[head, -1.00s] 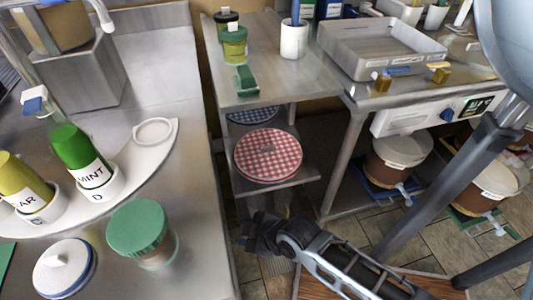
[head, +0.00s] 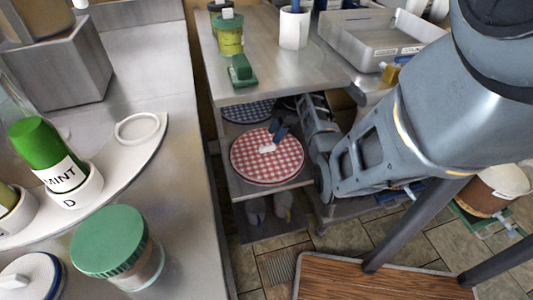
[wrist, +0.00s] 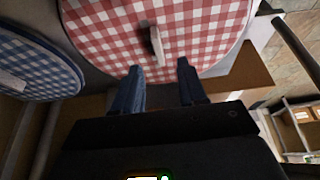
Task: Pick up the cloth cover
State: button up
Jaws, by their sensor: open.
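A round red-and-white checkered cloth cover (head: 250,163) lies on the middle shelf under the steel table, with a pale tab (head: 268,149) standing up at its middle. It also fills the upper part of the wrist view (wrist: 105,30), where its tab (wrist: 155,45) stands just beyond my fingertips. My gripper (wrist: 160,78) is open and empty, its two blue fingers on either side of the tab's line and apart from it. In the head view my gripper (head: 278,134) is over the cover's right half. A blue checkered cover (head: 245,112) lies behind, partly hidden; it also shows in the wrist view (wrist: 38,62).
The steel tabletop (head: 265,75) is above the shelf, with a green-lidded jar (head: 230,36), a green block (head: 242,71) and a white cup (head: 294,28). The left counter (head: 190,200) holds a MINT bottle (head: 60,165) and a green-lidded jar (head: 115,245).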

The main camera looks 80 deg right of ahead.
aim_at(269, 146)
jog(key=shift+s+d+r, duration=0.2)
jog(key=shift+s+d, duration=0.15)
jog(key=shift+d, duration=0.05)
jog(key=shift+f, duration=0.2)
jog(key=x, duration=0.6)
jog(key=shift+w+a+f+b, duration=0.2)
jog(key=shift+w+a+b, duration=0.2)
jog(key=shift+w, duration=0.1)
grip_shut()
